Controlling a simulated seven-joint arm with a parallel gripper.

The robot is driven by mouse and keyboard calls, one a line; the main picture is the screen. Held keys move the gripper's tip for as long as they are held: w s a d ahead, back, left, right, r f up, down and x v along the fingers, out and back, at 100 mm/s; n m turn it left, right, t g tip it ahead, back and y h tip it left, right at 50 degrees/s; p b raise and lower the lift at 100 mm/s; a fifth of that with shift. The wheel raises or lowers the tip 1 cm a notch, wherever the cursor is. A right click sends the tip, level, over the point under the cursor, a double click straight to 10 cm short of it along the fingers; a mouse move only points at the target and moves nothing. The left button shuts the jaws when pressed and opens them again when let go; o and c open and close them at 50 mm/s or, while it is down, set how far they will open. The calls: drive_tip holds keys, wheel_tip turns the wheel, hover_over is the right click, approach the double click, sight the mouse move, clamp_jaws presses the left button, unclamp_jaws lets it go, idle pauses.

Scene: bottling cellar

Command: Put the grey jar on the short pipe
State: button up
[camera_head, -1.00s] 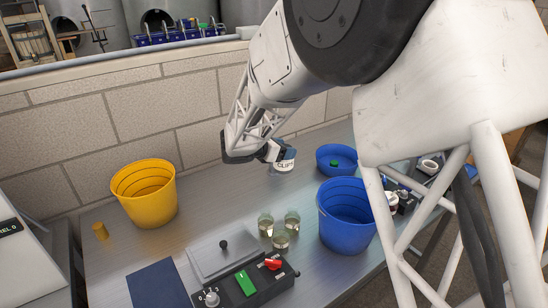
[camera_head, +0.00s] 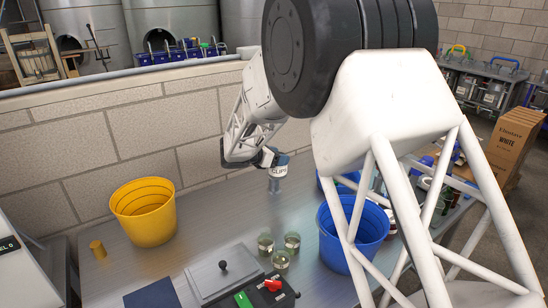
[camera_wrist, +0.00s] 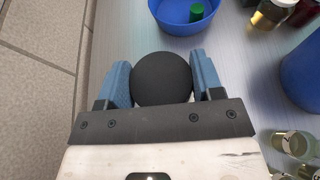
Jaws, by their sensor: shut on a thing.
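My gripper (camera_wrist: 161,80) is shut on a round, dark-topped thing (camera_wrist: 161,78), seen from above between the blue fingers. In the head view it shows as a jar with a white lettered label (camera_head: 279,171), held roughly upright; I take it for the grey jar. My gripper (camera_head: 274,160) covers its top. A small pale grey cylindrical shape (camera_head: 275,187) shows directly below the jar. It may be the short pipe, but I cannot tell whether it touches the jar. In the wrist view nothing beneath the jar shows.
A yellow bucket (camera_head: 145,225) and a small yellow cylinder (camera_head: 97,249) stand left. Several glass jars (camera_head: 281,260), a blue bucket (camera_head: 333,242) and a control box with a red knob (camera_head: 272,285) are nearer. A blue basin (camera_wrist: 205,24) holds a green piece. A block wall rises behind.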

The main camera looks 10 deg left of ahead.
drive_tip(key=w+a, duration=0.2)
drive_tip(key=w, duration=0.4)
drive_tip(key=shift+w+a+f, duration=0.25)
drive_tip(key=shift+w+a, duration=0.05)
drive_tip(key=shift+w, duration=0.05)
drive_tip(key=shift+f, duration=1.8)
drive_tip(key=shift+f, duration=0.1)
drive_tip(key=o, duration=1.1)
drive_tip(key=shift+s, duration=0.1)
drive_tip(key=v, duration=1.2)
